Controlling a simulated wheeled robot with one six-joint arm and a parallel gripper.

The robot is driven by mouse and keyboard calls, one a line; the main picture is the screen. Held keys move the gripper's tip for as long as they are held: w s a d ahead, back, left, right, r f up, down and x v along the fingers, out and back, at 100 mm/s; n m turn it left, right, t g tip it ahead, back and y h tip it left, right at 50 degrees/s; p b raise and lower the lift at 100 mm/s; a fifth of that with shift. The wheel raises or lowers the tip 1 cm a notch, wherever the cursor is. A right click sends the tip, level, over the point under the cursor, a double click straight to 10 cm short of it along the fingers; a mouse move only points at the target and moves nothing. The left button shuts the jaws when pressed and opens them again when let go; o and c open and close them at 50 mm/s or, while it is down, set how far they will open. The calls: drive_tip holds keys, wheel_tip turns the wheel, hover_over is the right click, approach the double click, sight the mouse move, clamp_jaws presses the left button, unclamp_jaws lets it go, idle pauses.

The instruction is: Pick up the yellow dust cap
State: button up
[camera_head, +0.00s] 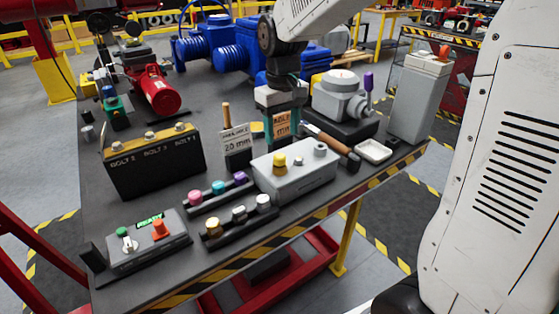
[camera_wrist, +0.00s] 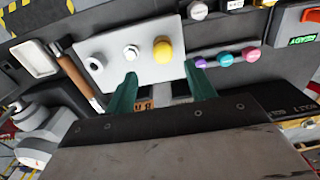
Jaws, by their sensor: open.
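The yellow dust cap (camera_head: 279,163) sits upright on the light grey box (camera_head: 310,184) on the workbench. In the wrist view the yellow cap (camera_wrist: 162,50) shows as a round yellow top on the box's face (camera_wrist: 115,70), just beyond the fingertips. My gripper (camera_head: 281,122) has teal fingers pointing down, behind the box from the head camera. In the wrist view my gripper (camera_wrist: 166,68) is open and empty, with the cap lying between the fingers' lines but apart from them.
Two more fittings stand on the box. Racks of coloured caps (camera_head: 219,190) and metallic caps (camera_head: 238,214) stand to the left. A brown-handled tool (camera_head: 330,140) and white tray (camera_head: 373,150) lie right. A black bolt block (camera_head: 150,165) and small sign (camera_head: 236,142) stand behind.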

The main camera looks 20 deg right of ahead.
sight(280, 155)
drive_tip(key=f, duration=0.7)
drive_tip(key=shift+w+a, duration=0.1)
drive_tip(key=shift+a, duration=0.15)
clamp_jaws()
